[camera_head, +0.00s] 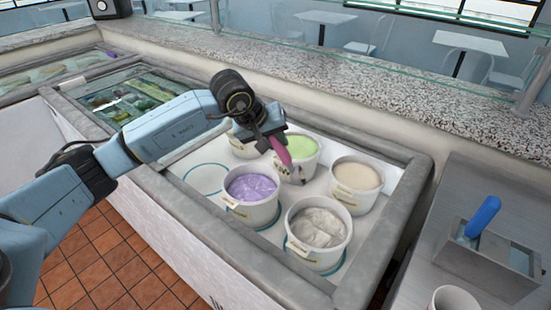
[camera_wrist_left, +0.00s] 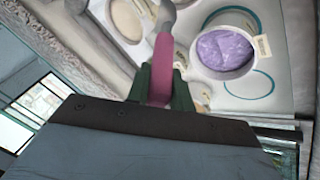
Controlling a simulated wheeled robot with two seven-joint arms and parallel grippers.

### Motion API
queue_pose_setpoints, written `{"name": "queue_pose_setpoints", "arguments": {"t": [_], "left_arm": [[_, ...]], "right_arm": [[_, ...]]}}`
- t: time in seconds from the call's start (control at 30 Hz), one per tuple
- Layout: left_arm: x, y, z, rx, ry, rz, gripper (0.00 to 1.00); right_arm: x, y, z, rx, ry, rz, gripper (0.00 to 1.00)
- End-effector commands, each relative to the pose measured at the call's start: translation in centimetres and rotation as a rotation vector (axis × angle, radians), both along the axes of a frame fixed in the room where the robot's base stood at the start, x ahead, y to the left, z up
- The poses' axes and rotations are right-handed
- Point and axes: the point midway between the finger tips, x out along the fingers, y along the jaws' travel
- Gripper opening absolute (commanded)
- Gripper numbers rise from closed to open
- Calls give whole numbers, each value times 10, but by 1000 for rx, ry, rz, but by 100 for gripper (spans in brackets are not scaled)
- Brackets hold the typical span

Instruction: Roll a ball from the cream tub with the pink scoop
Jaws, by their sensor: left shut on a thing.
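My left gripper (camera_head: 271,138) is shut on the handle of the pink scoop (camera_head: 281,151) and holds it above the tubs. In the left wrist view the pink handle (camera_wrist_left: 162,62) sits between the fingers (camera_wrist_left: 161,88), with the grey scoop head beyond it. In the head view the scoop points down, its metal end between the green and purple tubs; whether it touches anything I cannot tell. The tub with cream-beige contents (camera_head: 357,175) stands at the right of the freezer, apart from the scoop. My right gripper is not in view.
Nearby are a purple tub (camera_head: 252,188), a green tub (camera_head: 296,147) and a greyish-white tub (camera_head: 317,229). Another tub is partly hidden behind my gripper. A raised grey rim (camera_head: 393,220) bounds the freezer. A blue-handled tool (camera_head: 483,216) stands in a metal holder (camera_head: 490,262) at right.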

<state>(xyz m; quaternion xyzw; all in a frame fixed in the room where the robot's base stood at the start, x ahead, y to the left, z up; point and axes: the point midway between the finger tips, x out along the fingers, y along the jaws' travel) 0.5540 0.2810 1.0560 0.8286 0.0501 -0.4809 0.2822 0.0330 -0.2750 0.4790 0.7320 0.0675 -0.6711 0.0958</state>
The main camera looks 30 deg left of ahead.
Motion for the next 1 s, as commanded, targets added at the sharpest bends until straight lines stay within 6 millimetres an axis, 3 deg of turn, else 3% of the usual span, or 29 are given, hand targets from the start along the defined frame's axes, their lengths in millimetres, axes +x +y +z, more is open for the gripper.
{"name": "queue_pose_setpoints", "arguments": {"t": [0.03,0.2,0.6,0.8,1.0], "left_arm": [[9,-5,9,7,10,-29,0],[24,-13,11,44,44,-120,0],[28,-16,8,58,56,-157,0],[28,-16,5,57,56,-156,0],[28,-16,-20,59,58,-156,0]], "right_arm": [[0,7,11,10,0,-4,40],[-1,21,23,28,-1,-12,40],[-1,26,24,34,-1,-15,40],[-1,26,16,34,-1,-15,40],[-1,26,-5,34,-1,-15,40]]}}
